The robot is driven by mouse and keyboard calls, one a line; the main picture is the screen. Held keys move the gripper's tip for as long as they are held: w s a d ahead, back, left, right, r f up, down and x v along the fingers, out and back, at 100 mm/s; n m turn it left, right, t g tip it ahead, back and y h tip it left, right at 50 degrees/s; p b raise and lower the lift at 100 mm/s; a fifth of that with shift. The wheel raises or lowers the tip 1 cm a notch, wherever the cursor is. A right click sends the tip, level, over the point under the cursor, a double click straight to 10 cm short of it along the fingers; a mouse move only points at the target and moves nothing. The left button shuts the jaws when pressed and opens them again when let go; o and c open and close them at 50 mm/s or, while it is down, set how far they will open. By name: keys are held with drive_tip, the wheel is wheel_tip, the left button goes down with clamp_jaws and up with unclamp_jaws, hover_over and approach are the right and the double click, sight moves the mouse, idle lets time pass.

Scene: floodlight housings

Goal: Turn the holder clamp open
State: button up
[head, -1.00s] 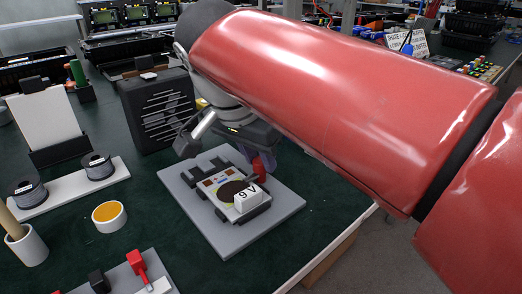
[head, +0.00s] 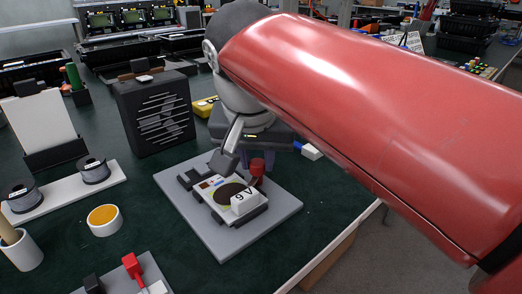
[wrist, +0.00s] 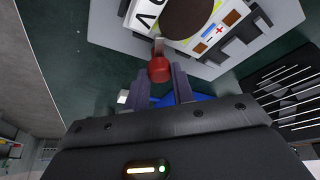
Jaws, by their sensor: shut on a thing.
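The holder clamp's red handle (head: 257,167) stands at the far right side of the board holder on a grey base plate (head: 200,235). The holder carries a pale board (head: 215,190) with a dark round disc and a white block marked "9 V" (head: 244,202). My gripper (wrist: 161,77) is shut on the red handle, which shows between its fingertips in the wrist view (wrist: 159,70). A short metal arm runs from the handle to the dark disc's edge. In the head view my wrist partly hides the fingers.
A black slatted box (head: 157,112) stands behind left. A yellow device (head: 205,106) and a small white-and-blue item (head: 308,150) lie near my wrist. An orange-filled cup (head: 104,220) and spools (head: 94,169) are left. The table edge is at right.

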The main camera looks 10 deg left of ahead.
drive_tip(key=n+y, duration=0.1)
drive_tip(key=n, duration=0.2)
drive_tip(key=n+y, duration=0.1)
drive_tip(key=n, duration=0.2)
drive_tip(key=shift+w+d+g+p, duration=0.1)
drive_tip(key=shift+d+g+p, duration=0.1)
drive_tip(key=shift+g+p, duration=0.2)
drive_tip(key=n+g+y, duration=0.1)
drive_tip(key=n, duration=0.2)
drive_tip(key=n+y+p, duration=0.1)
drive_tip(key=n, duration=0.2)
drive_tip(key=shift+w+d+g, duration=0.1)
drive_tip(key=shift+g, duration=0.3)
drive_tip(key=shift+n, duration=0.4)
drive_tip(key=o, duration=1)
drive_tip(key=shift+r, duration=0.1)
drive_tip(key=p+v, duration=0.1)
drive_tip(key=v, duration=0.6)
drive_tip(key=shift+d+r, duration=0.1)
drive_tip(key=shift+r, duration=0.2)
